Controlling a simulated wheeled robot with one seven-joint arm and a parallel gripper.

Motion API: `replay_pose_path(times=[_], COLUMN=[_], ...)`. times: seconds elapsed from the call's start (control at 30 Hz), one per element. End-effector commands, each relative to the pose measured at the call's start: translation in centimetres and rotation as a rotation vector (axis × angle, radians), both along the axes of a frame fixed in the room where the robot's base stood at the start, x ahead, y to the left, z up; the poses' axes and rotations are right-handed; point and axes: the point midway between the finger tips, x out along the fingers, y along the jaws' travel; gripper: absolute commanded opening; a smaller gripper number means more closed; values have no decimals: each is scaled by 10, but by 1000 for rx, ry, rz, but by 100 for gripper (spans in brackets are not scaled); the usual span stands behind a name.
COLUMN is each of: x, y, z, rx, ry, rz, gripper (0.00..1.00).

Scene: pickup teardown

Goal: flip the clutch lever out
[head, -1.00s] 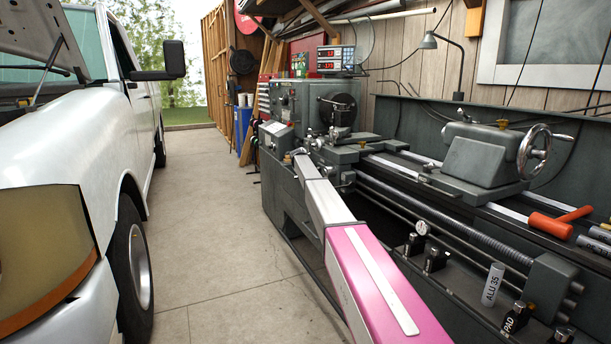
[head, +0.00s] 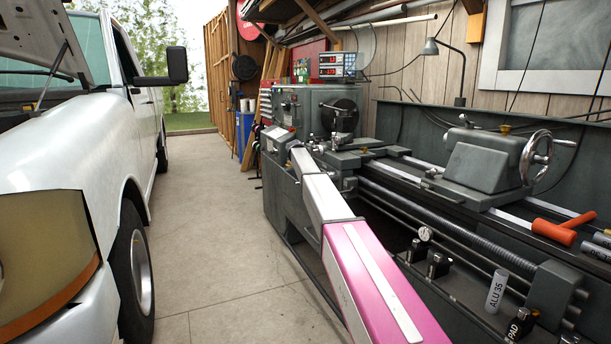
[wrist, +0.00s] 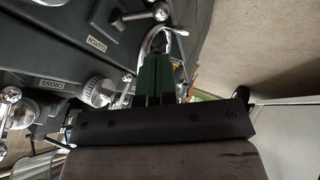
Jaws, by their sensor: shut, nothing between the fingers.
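In the wrist view, my gripper (wrist: 163,72) points up the picture with its green fingers together and nothing between them. The clutch lever (wrist: 138,15) is a short dark-and-silver rod with a chrome ball end, just beyond and slightly left of the fingertips. An upside-down label (wrist: 97,44), apparently reading clutch, is on the dark lathe panel to its left. A curved chrome handle (wrist: 178,31) arches around the fingertips; I cannot tell whether they touch it. In the head view, my arm reaches to the lathe (head: 470,165), and my gripper and the lever cannot be made out.
In the wrist view, chrome knobs (wrist: 97,92) and a second label (wrist: 51,85) lie left of my gripper. In the head view, a white pickup (head: 60,150) stands at the left. Clear concrete floor (head: 210,200) lies between it and the lathe.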

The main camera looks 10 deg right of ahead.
Motion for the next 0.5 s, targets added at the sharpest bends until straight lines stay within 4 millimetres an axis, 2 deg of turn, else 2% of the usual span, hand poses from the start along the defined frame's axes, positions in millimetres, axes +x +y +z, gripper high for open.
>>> replay_pose_path(times=[0.2,0.5], x=[-14,-16], y=[7,9], z=[17,19], rx=[0,0], ry=[-2,0], rz=[-1,0], gripper=[0,0])
